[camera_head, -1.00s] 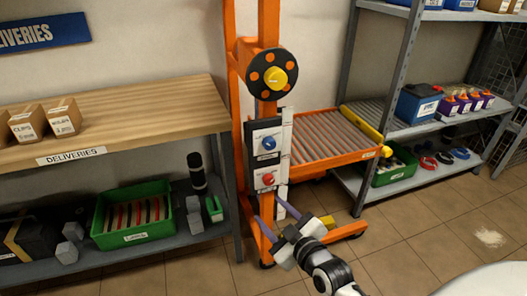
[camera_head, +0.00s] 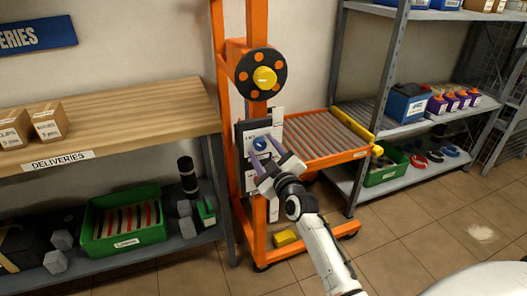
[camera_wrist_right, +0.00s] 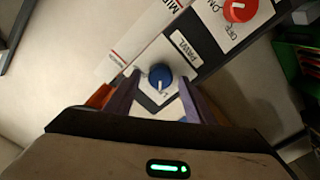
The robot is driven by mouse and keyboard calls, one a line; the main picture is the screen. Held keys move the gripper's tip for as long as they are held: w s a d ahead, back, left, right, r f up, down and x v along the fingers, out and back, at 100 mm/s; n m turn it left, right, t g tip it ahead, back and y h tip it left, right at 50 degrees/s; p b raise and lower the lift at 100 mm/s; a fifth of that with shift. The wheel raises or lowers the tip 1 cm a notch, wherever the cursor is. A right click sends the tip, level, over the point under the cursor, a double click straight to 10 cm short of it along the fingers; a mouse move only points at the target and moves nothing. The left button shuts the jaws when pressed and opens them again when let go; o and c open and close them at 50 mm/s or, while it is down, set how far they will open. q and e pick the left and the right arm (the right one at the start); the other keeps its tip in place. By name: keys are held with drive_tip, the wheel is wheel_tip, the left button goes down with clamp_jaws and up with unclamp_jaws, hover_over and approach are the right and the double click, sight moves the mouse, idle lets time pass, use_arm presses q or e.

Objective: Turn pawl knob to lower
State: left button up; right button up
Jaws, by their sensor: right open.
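The pawl knob is a blue round knob (camera_head: 260,143) with a white pointer line, on a white plate on the orange lift's control panel. It also shows in the right wrist view as the blue knob (camera_wrist_right: 160,76), beside a label reading PAWL (camera_wrist_right: 182,47). My right gripper (camera_head: 267,160) is open, its purple fingers pointing at the panel. In the right wrist view its fingers (camera_wrist_right: 158,98) lie on either side of the knob's lower part in the picture. I cannot tell whether they touch it. My left gripper is not in view.
A red knob (camera_wrist_right: 238,10) marked ON and OFF sits near the blue one. A crank disc with a yellow hub (camera_head: 264,78) is above the panel. The roller platform (camera_head: 320,135) is to the right, the wooden DELIVERIES bench (camera_head: 120,115) to the left.

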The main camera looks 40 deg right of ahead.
drive_tip(key=c, duration=1.1)
